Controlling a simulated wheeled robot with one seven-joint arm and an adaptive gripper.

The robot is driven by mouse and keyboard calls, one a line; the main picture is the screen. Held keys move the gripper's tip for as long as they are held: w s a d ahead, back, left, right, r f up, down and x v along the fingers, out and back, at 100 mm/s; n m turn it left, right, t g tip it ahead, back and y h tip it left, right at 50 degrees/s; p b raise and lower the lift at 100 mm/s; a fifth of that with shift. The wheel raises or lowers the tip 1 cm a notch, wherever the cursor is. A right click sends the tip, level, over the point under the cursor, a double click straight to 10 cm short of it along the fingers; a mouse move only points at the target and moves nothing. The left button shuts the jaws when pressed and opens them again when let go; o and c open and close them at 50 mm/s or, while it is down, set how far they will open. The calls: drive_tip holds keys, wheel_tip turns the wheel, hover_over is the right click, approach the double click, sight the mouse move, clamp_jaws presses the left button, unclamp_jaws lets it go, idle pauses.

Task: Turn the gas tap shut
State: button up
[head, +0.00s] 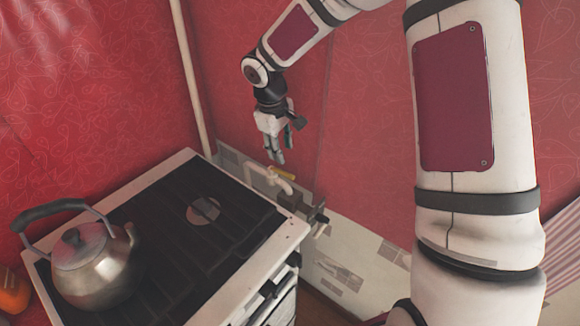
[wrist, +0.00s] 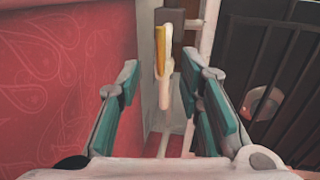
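The gas tap has a yellow lever (head: 282,173) on a pale pipe (head: 283,185), low by the wall behind the stove's right corner. In the wrist view the yellow lever (wrist: 160,50) lies roughly along the pale pipe (wrist: 166,82), in front of a dark grey plate. My gripper (head: 275,158) points down just above the tap in the head view. In the wrist view my gripper (wrist: 159,72) is open, with one teal-padded finger on each side of the tap. The lever lies farther off between the fingertips; I see no contact.
A stove (head: 180,235) with dark grates stands left of the tap. A metal kettle (head: 95,262) sits on its near left part. A pale upright pipe (head: 190,75) runs up the red wall (head: 110,80). A dark fitting (head: 317,217) juts out by the stove's right corner.

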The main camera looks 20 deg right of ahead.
sight(287, 174)
drive_tip(key=f, duration=0.3)
drive_tip(key=d+f, duration=0.1)
drive_tip(key=f, duration=0.2)
drive_tip(key=w+f, duration=0.1)
drive_tip(key=f, duration=0.3)
drive_tip(key=shift+d+p, duration=0.25)
drive_tip(key=shift+p, duration=0.05)
clamp_jaws()
